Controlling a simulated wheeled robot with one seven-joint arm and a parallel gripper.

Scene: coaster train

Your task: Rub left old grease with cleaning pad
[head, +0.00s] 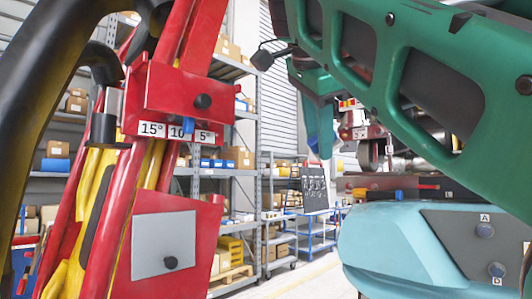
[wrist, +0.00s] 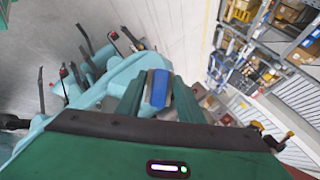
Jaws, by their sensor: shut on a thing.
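In the wrist view, my gripper (wrist: 157,84) has two green fingers shut on a block-like cleaning pad (wrist: 158,90). The pad has a blue face and a paler, tan side. It sits between the fingers. The pad's far end points towards a pale teal body, but I cannot tell whether it touches anything. I cannot surely make out the gripper or the pad in the head view. No patch of old grease can be told apart in either view.
A red frame (head: 175,90) with angle labels stands at the left of the head view, by a dark curved tube (head: 30,120). A green slotted beam (head: 440,80) crosses the upper right. A pale teal housing (head: 390,245) with knobs is below it. Shelves (head: 240,160) stand behind.

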